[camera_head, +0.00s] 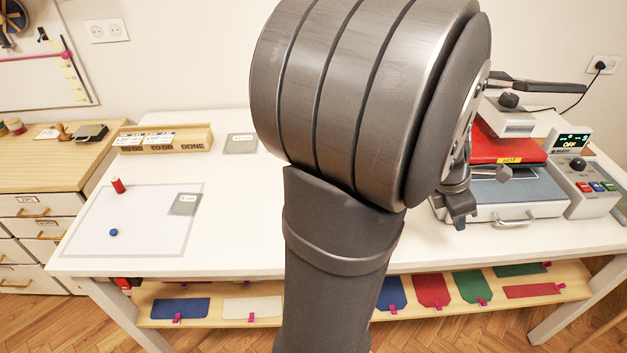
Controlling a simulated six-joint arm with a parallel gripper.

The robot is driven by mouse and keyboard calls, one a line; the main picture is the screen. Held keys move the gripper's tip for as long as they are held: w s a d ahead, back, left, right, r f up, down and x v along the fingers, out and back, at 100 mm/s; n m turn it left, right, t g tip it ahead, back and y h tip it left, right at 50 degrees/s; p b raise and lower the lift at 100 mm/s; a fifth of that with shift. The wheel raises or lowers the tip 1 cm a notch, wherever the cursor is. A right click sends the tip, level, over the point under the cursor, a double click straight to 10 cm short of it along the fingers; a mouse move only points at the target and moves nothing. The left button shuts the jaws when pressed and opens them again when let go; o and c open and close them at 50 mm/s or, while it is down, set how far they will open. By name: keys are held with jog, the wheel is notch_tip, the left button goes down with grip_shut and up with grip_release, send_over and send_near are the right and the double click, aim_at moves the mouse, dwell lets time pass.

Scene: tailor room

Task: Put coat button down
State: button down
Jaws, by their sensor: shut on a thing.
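My gripper (459,208) shows only in part, to the right of my large dark arm, in front of the heat press. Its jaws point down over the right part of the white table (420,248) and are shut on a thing. The coat button cannot be made out in this view; the jaws and arm hide what is held. A small round blue item (113,232) lies on the pale mat (140,240) at the left; it is too small to tell what it is.
A red spool (118,185) stands on the mat, near a grey square card (185,204). A wooden sorting tray (165,139) and another grey card (241,144) lie behind. The heat press (517,192) with its red top and control box (592,190) fills the right.

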jog(key=w+a+n+t, duration=0.2)
jog(key=w+a+n, duration=0.3)
jog(key=w+a, duration=0.65)
jog(key=n+t+y, duration=0.2)
jog(key=n+y, duration=0.3)
jog(key=n, duration=0.8)
send_over(163, 238)
jog(key=s, duration=0.2)
jog(key=f, duration=0.6)
jog(key=shift+w+d+f, duration=0.2)
jog(key=shift+f, duration=0.05)
jog(key=shift+a+f, duration=0.15)
jog(key=shift+f, duration=0.3)
jog(key=shift+f+t, duration=0.3)
jog(key=shift+f, duration=1.35)
jog(key=shift+f, duration=0.1)
